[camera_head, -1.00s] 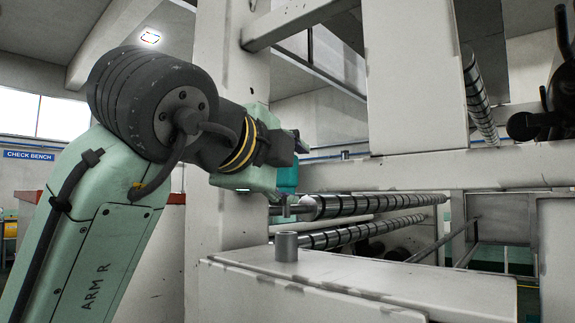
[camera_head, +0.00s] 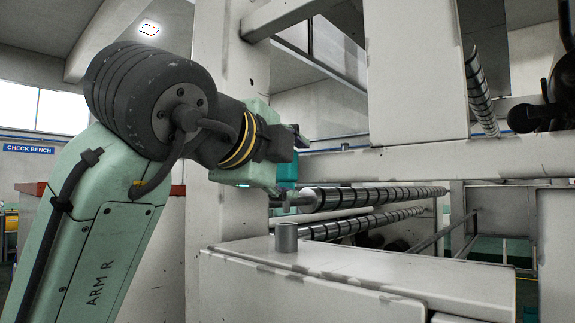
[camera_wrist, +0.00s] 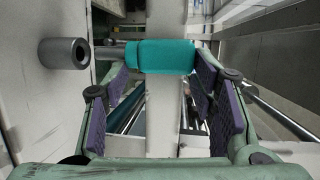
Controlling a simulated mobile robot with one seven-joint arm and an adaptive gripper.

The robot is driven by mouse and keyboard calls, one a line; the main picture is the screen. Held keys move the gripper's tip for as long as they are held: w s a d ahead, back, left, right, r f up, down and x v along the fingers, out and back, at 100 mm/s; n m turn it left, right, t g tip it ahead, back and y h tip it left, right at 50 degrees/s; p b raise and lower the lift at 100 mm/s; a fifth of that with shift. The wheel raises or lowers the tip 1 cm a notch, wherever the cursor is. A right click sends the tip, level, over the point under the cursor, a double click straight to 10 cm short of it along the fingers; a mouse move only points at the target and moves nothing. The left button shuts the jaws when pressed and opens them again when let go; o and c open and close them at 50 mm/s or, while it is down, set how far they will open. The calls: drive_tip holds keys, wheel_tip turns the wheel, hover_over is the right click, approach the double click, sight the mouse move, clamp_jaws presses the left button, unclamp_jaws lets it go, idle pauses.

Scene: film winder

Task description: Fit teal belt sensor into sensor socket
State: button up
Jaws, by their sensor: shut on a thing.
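The teal belt sensor (camera_wrist: 160,57) is held crosswise between the purple-padded fingers of my gripper (camera_wrist: 161,75) in the wrist view. Its grey metal tip points left there, toward the round grey sensor socket (camera_wrist: 63,53), a short tube with a dark bore. In the head view, the sensor (camera_head: 288,171) shows partly behind my gripper (camera_head: 282,165), its tip pointing down above the upright socket (camera_head: 286,237). The tip appears apart from the socket in the head view. The exact gap and alignment are hard to tell.
The socket stands on a pale machine ledge (camera_head: 380,268). A pale upright post (camera_head: 232,110) stands close beside my arm. Striped rollers (camera_head: 380,197) run behind the sensor, and a crossbeam (camera_head: 430,162) lies above them. Open air surrounds the socket's top.

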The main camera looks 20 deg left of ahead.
drive_tip(key=shift+f, duration=0.15)
drive_tip(key=shift+f+b, duration=0.75)
drive_tip(key=shift+f, duration=0.6)
drive_tip(key=shift+f, duration=0.1)
idle(0.8)
drive_tip(key=shift+f, duration=0.45)
drive_tip(key=shift+r, duration=0.1)
drive_tip(key=shift+r, duration=0.1)
drive_tip(key=shift+r+p, duration=0.5)
drive_tip(key=shift+p, duration=0.05)
drive_tip(key=shift+p, duration=0.4)
idle(1.2)
drive_tip(key=shift+f, duration=0.25)
